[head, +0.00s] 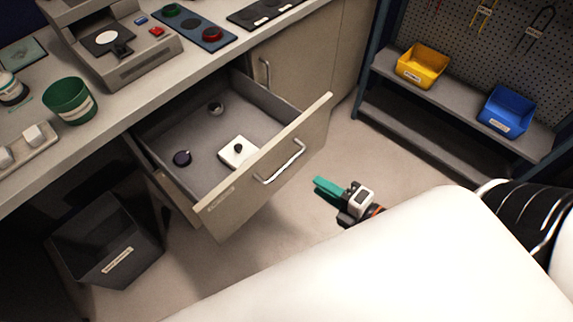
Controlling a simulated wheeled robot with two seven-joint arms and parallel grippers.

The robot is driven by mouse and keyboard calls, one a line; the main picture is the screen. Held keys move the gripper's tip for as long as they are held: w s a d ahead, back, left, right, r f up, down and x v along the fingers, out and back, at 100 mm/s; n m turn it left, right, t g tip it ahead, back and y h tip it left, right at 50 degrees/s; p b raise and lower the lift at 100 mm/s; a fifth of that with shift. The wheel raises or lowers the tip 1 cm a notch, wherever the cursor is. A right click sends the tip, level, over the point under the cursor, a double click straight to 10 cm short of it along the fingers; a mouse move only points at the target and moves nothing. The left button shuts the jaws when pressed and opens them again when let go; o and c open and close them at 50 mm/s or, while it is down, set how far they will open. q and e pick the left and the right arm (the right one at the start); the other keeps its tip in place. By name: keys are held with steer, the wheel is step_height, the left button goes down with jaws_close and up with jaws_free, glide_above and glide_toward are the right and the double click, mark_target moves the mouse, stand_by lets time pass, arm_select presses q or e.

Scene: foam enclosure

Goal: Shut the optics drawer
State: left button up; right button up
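The optics drawer (225,207) is pulled out from under the counter. Its beige front carries a metal bar handle (280,162) and a small label too small to read. My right gripper (328,190), with teal fingers, is to the right of and apart from the drawer front and handle. Its fingers overlap in this view, so its opening is unclear. My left gripper is not in view.
The counter (150,103) above holds a grey instrument (110,45), a green cup (69,101) and dark trays. A dark bin (107,240) stands below left. A shelf (455,100) with yellow (422,66) and blue (506,111) bins is at right. Floor between is clear.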

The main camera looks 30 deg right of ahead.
mark_target(287, 164)
steer(key=x, duration=1.1)
steer(key=shift+w+a, duration=0.1)
steer(key=shift+w, duration=0.3)
jaws_close()
